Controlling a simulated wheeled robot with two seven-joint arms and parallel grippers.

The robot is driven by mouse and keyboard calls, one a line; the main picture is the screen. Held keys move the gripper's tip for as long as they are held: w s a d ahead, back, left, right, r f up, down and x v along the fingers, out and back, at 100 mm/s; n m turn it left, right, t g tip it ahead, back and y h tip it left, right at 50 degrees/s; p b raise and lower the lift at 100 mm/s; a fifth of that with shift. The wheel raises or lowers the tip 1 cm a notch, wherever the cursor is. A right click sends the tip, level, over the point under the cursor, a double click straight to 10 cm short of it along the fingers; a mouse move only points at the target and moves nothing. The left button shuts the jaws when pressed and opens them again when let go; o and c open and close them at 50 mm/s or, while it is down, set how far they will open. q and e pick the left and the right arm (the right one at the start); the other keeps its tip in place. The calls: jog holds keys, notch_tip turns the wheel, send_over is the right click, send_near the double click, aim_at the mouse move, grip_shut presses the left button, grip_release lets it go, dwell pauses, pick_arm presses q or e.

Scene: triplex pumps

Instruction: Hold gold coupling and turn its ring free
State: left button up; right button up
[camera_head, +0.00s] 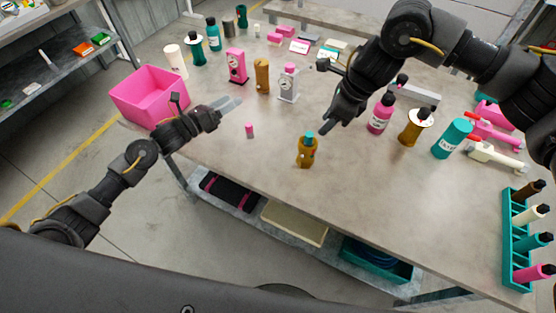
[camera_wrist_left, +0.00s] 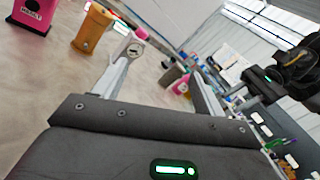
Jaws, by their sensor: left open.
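A gold bottle-shaped piece with a teal top (camera_head: 306,152) stands upright near the table's front edge. It may be the gold coupling, but I cannot be sure. Another gold bottle with a white disc around its neck (camera_head: 415,127) stands further right. My left gripper (camera_head: 229,104) is open and empty above the table, left of the gold pieces. Its spread fingers show in the left wrist view (camera_wrist_left: 163,65). My right gripper (camera_head: 328,126) points down just behind and right of the teal-topped piece. Its fingers are too dark to tell open from shut.
A small pink piece (camera_head: 249,130) lies near the front edge. A pink bin (camera_head: 150,95) stands at the left. Pink, gold and white pumps stand at the back. A pink bottle (camera_head: 380,113) and a teal bottle (camera_head: 453,138) are right, with a teal rack (camera_head: 514,245) at the far right.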

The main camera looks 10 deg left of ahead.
aim_at(307, 157)
pick_arm(q)
jog(key=s+d+f+m+g, duration=0.2)
jog(key=s+d, duration=0.2)
jog(key=d, duration=0.2)
jog(key=s+d+f+m+g, duration=0.2)
jog(key=s+d+m, duration=0.1)
jog(key=s+d, duration=0.1)
jog(key=s+d+f+m+g+h, duration=0.1)
jog(key=s+d+f+m+g, duration=0.1)
jog(key=s+d, duration=0.2)
jog(key=shift+s+d+f, duration=0.15)
jog(key=shift+d, duration=1.65)
jog(key=shift+w+a+f+m+y, duration=0.15)
jog(key=shift+f+m+y, duration=0.25)
jog(key=shift+f, duration=0.25)
jog(key=shift+w+d+f+m+y, duration=0.1)
jog(key=shift+f+m+y, duration=0.25)
jog(key=shift+f, duration=0.25)
jog(key=shift+w+a+f+y, duration=0.25)
jog(key=shift+f+y, duration=0.1)
jog(key=shift+f, duration=0.15)
jog(key=x, duration=1)
jog(key=shift+w+d+f, duration=0.1)
jog(key=shift+d+f, duration=0.05)
jog(key=shift+d, duration=0.2)
jog(key=c, duration=1.3)
